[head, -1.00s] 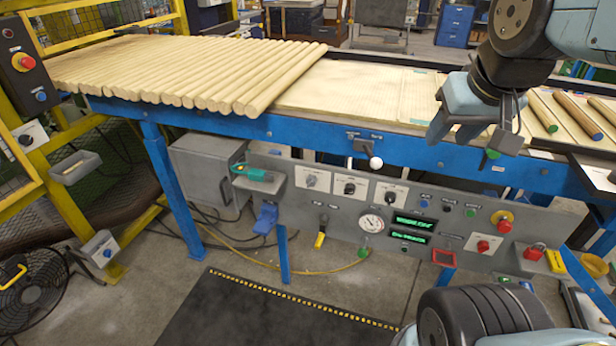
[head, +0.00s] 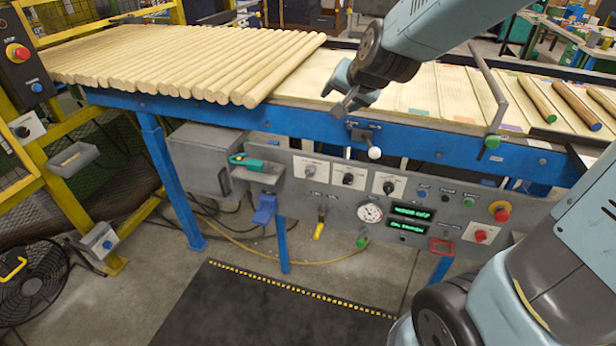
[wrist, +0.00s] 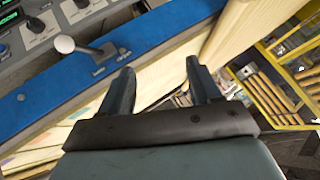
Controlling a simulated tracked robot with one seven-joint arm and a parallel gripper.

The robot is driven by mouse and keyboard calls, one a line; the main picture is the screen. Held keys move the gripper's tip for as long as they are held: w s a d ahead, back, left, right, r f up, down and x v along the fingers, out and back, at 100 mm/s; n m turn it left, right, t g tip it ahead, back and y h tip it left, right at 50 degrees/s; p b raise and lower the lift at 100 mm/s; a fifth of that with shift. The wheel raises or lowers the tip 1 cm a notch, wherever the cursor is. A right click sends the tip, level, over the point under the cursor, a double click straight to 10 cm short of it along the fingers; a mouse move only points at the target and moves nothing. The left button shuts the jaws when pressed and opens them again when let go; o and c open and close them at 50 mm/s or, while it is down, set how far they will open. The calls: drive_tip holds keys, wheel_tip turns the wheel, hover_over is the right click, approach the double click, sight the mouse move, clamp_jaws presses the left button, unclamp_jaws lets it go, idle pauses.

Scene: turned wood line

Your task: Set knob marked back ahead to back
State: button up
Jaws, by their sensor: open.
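My gripper (head: 338,98) is open and empty above the bench, just behind the rail near this lever. In the wrist view, the lever's ball (wrist: 65,44) lies left of my open fingers (wrist: 160,85).
Wooden rods (head: 190,62) cover the bench at left. Gauge (head: 370,212), green displays (head: 411,212) and a red stop button (head: 500,211) share the panel. The dark floor mat (head: 250,308) is clear.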

drive_tip(key=w+a+f+m+t+h, duration=0.15)
drive_tip(key=w+a+f+m, duration=0.25)
drive_tip(key=w+a+f, duration=0.4)
drive_tip(key=m+t+h, duration=0.4)
drive_tip(key=t+h, duration=0.3)
drive_tip(key=h, duration=0.1)
approach(308, 176)
drive_tip(key=shift+g, duration=0.25)
drive_tip(key=x, duration=0.9)
drive_tip(key=shift+w+d+r, duration=0.15)
drive_tip(key=shift+w+r, duration=0.1)
drive_tip(key=shift+w, duration=0.15)
drive_tip(key=shift+c, duration=0.3)
